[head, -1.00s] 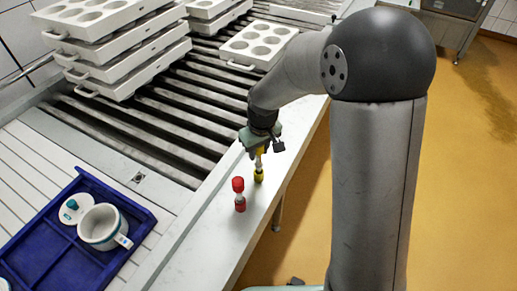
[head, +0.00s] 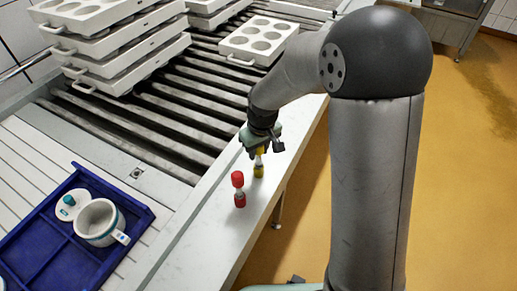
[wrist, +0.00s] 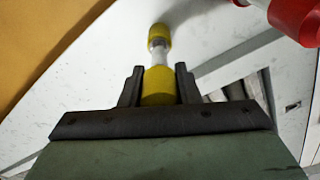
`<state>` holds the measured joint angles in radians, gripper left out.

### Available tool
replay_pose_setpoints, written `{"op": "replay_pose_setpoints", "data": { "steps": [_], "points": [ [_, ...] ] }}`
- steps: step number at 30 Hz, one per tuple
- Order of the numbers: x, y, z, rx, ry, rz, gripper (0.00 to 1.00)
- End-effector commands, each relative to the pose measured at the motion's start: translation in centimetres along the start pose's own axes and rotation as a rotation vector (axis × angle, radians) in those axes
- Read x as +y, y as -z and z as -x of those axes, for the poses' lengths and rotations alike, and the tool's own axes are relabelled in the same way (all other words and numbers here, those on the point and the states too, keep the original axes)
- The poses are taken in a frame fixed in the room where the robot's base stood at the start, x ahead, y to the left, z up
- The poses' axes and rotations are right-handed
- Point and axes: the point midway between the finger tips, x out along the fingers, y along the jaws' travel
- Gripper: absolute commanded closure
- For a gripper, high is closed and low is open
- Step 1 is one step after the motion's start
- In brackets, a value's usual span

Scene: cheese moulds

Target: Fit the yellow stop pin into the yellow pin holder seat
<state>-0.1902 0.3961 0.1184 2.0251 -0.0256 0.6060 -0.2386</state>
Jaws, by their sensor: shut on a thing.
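My gripper (head: 262,144) is shut on the yellow head of the stop pin (wrist: 160,82), above the white counter strip. The pin's pale shaft points down from the jaws. Its lower end meets the yellow pin holder seat (head: 258,171), which stands on the counter directly under my gripper. In the wrist view the seat (wrist: 160,32) lines up with the shaft. A grey part shows where shaft and seat meet. I cannot tell how deep the shaft sits. The jaws partly hide the pin's head in the head view.
A red pin in a red holder (head: 239,190) stands close to the left of the yellow seat. A blue tray (head: 137,211) with a white mug (head: 98,223) lies at the left. Stacked white moulds (head: 130,60) stand on the roller conveyor (head: 170,122). The counter's near part is clear.

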Motion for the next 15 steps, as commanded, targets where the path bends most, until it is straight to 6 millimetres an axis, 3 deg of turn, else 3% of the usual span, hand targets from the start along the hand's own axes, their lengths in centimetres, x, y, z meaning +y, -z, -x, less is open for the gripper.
{"op": "replay_pose_setpoints", "data": {
  "steps": [3, 4, 6, 15],
  "points": [
    [0.00, -0.03, -0.38, 0.001, 0.000, 0.000, 1.00],
    [0.01, -0.02, -0.35, 0.001, 0.000, 0.000, 0.68],
    [0.01, -0.01, -0.26, 0.001, 0.000, 0.000, 0.48],
    [0.00, -0.04, -0.23, 0.000, 0.000, 0.000, 0.45]
  ]
}}
